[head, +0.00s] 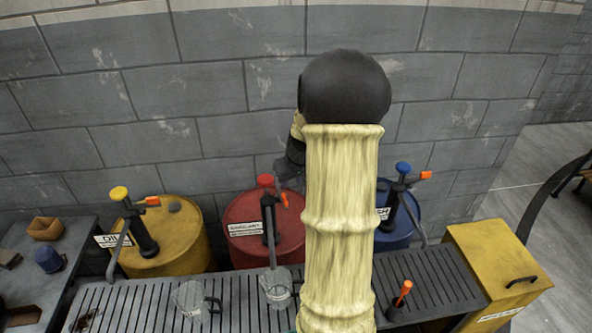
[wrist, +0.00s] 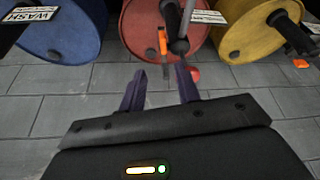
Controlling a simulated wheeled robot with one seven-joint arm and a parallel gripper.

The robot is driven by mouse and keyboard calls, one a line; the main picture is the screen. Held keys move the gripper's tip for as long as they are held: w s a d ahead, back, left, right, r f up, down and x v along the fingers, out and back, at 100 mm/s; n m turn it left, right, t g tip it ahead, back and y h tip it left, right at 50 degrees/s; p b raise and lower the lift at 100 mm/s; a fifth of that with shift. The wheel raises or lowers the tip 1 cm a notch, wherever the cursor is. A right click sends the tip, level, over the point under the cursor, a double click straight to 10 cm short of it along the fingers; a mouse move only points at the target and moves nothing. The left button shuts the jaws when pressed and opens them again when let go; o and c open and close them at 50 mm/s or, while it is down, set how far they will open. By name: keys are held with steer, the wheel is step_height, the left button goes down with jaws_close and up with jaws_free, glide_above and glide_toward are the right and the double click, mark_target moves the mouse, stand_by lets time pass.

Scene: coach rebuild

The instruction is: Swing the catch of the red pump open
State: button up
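The red pump (head: 268,225) stands on a red drum (head: 243,215), with a red knob (head: 266,181) on top. Its orange-ended catch (head: 284,199) points steeply down close beside the pump body. In the wrist view, which is upside down, the orange catch (wrist: 163,41) shows beyond my fingertips, and the red knob (wrist: 195,75) is near the right finger. My gripper (wrist: 162,72) is open, with nothing between its fingers. It appears apart from the catch. In the head view, my arm hides most of the gripper.
A yellow-knobbed pump (head: 140,225) and a blue-knobbed pump (head: 400,195) stand on drums either side, their orange catches sticking out sideways. Clear jugs (head: 190,297) (head: 276,288) stand on the slatted bench (head: 140,305). A grey block wall (head: 150,100) rises behind.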

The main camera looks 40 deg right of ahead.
steer(key=v, duration=0.6)
steer(key=shift+r+b, duration=0.3)
steer(key=shift+b, duration=0.05)
steer(key=shift+s+a, duration=0.15)
steer(key=c, duration=0.4)
steer(key=shift+f, duration=0.1)
jaws_close()
steer(key=w+a+f+n+g+h+p, duration=0.7)
steer(key=w+a+n, duration=0.5)
steer(key=n, duration=0.4)
steer(key=shift+a+f+n+p, duration=0.3)
steer(key=shift+a+f+p, duration=0.1)
steer(key=shift+f+p, duration=0.55)
